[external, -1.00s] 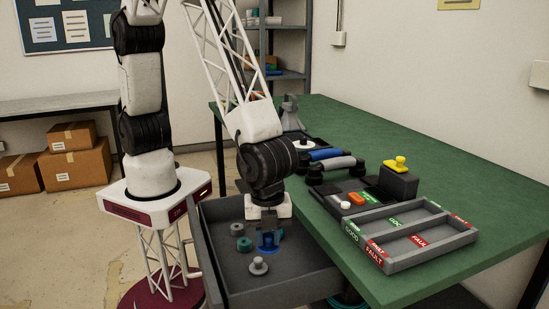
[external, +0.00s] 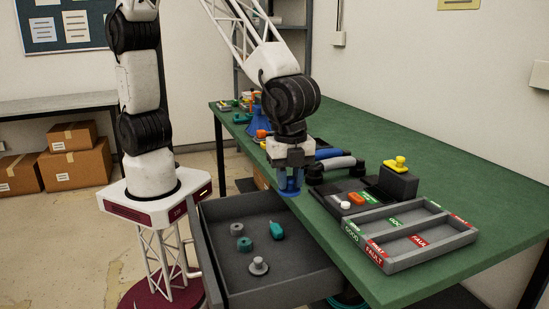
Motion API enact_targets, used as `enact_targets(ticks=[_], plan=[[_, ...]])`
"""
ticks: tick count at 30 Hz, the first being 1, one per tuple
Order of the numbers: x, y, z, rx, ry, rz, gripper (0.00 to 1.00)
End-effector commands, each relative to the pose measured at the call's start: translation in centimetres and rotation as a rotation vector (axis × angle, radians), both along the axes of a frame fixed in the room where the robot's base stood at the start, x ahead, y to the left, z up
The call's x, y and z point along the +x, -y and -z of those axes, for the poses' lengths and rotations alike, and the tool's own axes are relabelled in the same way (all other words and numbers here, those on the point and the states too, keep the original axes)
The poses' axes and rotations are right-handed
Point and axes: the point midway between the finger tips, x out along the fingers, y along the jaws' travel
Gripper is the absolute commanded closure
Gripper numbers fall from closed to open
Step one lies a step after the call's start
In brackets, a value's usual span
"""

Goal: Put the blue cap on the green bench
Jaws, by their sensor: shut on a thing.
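My gripper (external: 290,172) is shut on the blue cap (external: 289,188). The cap is held just at the near-left edge of the green bench (external: 440,150), left of the phone unit. I cannot tell whether the cap touches the bench or hangs above or beside its edge. The gripper's fingers hide part of the cap.
The open grey drawer (external: 215,262) below holds several small grey and teal parts. The phone unit (external: 345,195) and the grey sorting tray (external: 398,265) stand to the right on the bench. A blue cone-shaped item (external: 257,122) stands behind. The far right bench top is clear.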

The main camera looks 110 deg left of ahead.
Motion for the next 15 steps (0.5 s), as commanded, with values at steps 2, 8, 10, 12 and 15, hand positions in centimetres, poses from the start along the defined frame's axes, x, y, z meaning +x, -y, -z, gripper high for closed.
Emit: enact_targets(ticks=[2,8,10,12,15], plan=[[0.4,-1.9,0.0,0.000,0.000,-0.039,0.97],[1.0,-6.2,0.0,0.000,0.000,-0.128,0.97],[1.2,-7.6,0.0,-0.001,0.001,-0.160,0.97],[1.3,-9.1,0.0,-0.001,0.001,-0.191,0.97],[1.4,-11.3,0.0,-0.001,0.001,-0.235,0.97]])
